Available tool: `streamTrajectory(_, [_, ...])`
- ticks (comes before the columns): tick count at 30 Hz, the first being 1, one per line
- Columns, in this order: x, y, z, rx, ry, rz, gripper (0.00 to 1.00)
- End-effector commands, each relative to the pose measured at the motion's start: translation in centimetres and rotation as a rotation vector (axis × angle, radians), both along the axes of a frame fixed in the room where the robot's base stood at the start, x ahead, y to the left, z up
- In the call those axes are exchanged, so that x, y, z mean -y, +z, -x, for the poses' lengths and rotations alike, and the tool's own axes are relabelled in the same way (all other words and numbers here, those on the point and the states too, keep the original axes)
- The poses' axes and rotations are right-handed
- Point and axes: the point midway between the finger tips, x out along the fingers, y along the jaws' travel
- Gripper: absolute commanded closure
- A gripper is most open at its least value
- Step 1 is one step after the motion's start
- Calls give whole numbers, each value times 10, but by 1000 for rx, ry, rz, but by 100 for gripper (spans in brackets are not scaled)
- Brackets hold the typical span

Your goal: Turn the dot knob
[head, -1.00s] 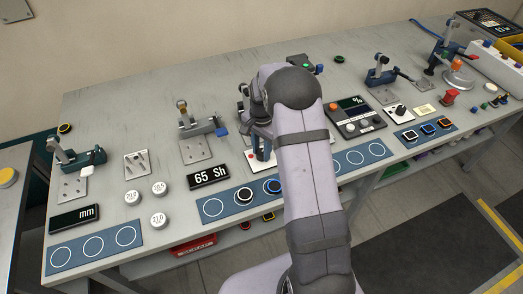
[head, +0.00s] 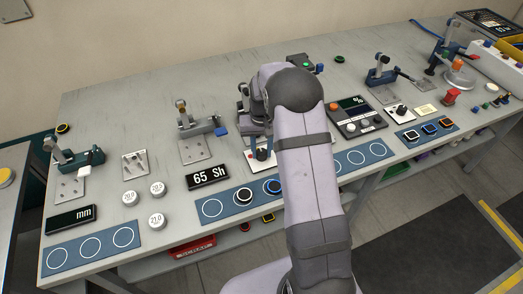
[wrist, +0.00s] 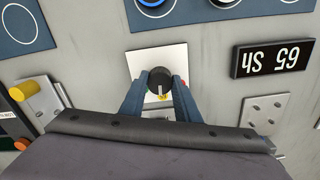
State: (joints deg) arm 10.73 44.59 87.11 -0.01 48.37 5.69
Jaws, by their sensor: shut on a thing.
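The dot knob (wrist: 160,80) is a round black knob with a white pointer line. It sits on a square white plate (wrist: 145,58) in the wrist view. The pointer faces the bottom of the picture, toward a yellow mark (wrist: 163,97). A bit of red shows beside the right finger. My gripper (wrist: 160,86) has its two blue fingers on either side of the knob, shut on it. In the head view my arm hides most of the knob, and only part of the white plate (head: 254,163) shows.
A "65 Sh" display (head: 208,176) stands left of the plate. A blue strip with rings (head: 213,208) lies along the front edge. Toggle clamps (head: 197,125) stand behind.

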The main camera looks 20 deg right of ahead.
Motion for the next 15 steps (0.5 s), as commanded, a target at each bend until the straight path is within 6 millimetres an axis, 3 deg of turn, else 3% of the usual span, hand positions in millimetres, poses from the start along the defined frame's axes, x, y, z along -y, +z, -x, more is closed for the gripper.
streamTrajectory(15, [0,2,-2,7,91,1,93])
